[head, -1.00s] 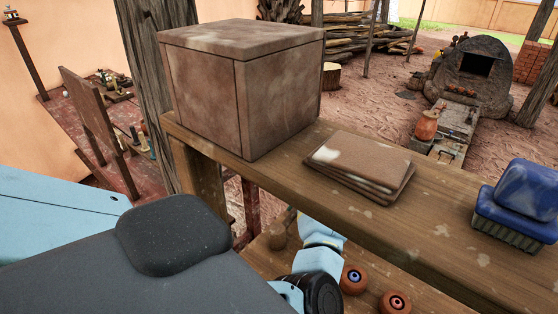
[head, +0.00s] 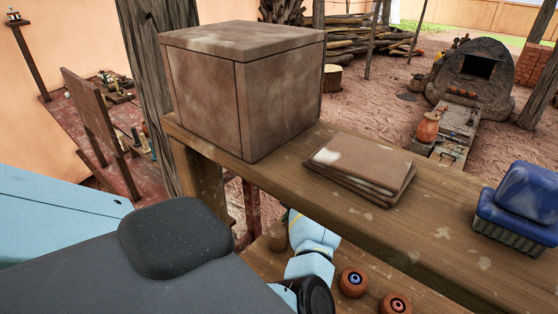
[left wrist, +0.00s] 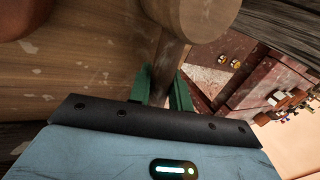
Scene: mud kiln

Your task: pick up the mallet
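The mallet shows in the left wrist view, with a tan, rounded wooden head (left wrist: 200,14) at the top and a darker handle (left wrist: 171,55) running down from it. My left gripper (left wrist: 163,82) has its green fingers on both sides of the handle, close against it, with no clear gap. In the head view the mallet (head: 277,237) is a small brown rounded shape on the lower shelf, partly hidden. My left gripper (head: 311,232) is beside it, below the upper shelf, its fingertips hidden there. My right gripper is not in view.
The upper plank (head: 440,215) overhangs the gripper and carries a large brown box (head: 240,90), stacked flat slabs (head: 362,168) and a blue brush-like block (head: 520,205). Two small round brown pieces (head: 352,282) sit on the lower shelf, right of my wrist.

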